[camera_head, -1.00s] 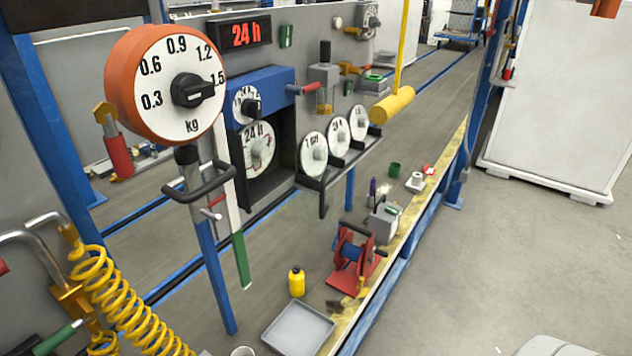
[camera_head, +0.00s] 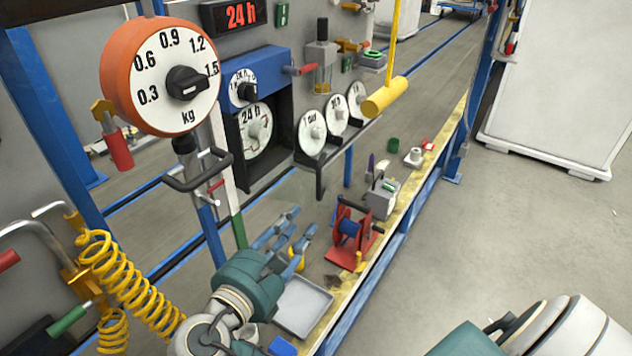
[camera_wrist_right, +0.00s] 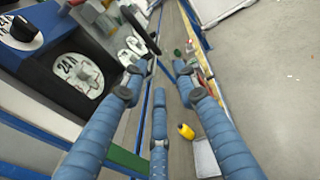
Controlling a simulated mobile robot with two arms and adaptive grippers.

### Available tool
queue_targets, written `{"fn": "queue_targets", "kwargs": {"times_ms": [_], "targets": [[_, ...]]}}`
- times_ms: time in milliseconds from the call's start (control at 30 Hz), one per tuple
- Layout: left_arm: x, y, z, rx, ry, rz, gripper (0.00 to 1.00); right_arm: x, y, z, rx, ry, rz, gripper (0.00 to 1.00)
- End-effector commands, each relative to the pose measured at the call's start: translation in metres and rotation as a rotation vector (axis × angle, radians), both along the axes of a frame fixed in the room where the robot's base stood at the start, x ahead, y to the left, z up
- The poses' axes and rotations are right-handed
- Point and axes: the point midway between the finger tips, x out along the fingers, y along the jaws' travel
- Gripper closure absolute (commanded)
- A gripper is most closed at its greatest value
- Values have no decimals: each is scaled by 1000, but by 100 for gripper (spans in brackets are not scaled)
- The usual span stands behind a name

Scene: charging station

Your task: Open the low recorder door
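The recorder (camera_head: 262,78) is a box with a blue top and a dark lower housing, left of centre in the head view. A white chart disc marked 24 h (camera_head: 256,130) sits in its lower part, and a smaller knobbed dial (camera_head: 245,91) above. I cannot make out a separate door or whether it is open. The disc also shows at upper left in the right wrist view (camera_wrist_right: 78,74). My right gripper (camera_head: 293,228) is below and right of the recorder, apart from it. Its blue fingers are spread, with nothing between them. My left gripper is not in view.
A large orange-rimmed kg dial (camera_head: 165,85) stands left of the recorder. Chart discs stand on a rack (camera_head: 342,140) to its right. A grey tray (camera_head: 302,306), yellow bottle (camera_wrist_right: 186,131) and red reel (camera_head: 350,240) are below. A yellow coiled hose (camera_head: 125,270) hangs at left.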

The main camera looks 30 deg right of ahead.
Motion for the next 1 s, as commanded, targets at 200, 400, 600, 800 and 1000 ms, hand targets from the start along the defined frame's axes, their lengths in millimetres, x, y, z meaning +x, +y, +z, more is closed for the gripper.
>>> {"fn": "queue_targets", "kwargs": {"times_ms": [200, 400, 600, 800, 1000], "targets": [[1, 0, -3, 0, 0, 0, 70, 3, 8, 37, -167, 51, -19, 71], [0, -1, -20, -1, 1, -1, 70, 16, -18, 35, -171, 50, -22, 71], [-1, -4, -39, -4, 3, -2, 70, 35, -51, 34, -170, 51, -21, 71], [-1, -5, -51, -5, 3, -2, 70, 48, -75, 36, -168, 52, -21, 71], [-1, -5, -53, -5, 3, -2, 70, 53, -83, 38, -168, 54, -18, 71]]}}
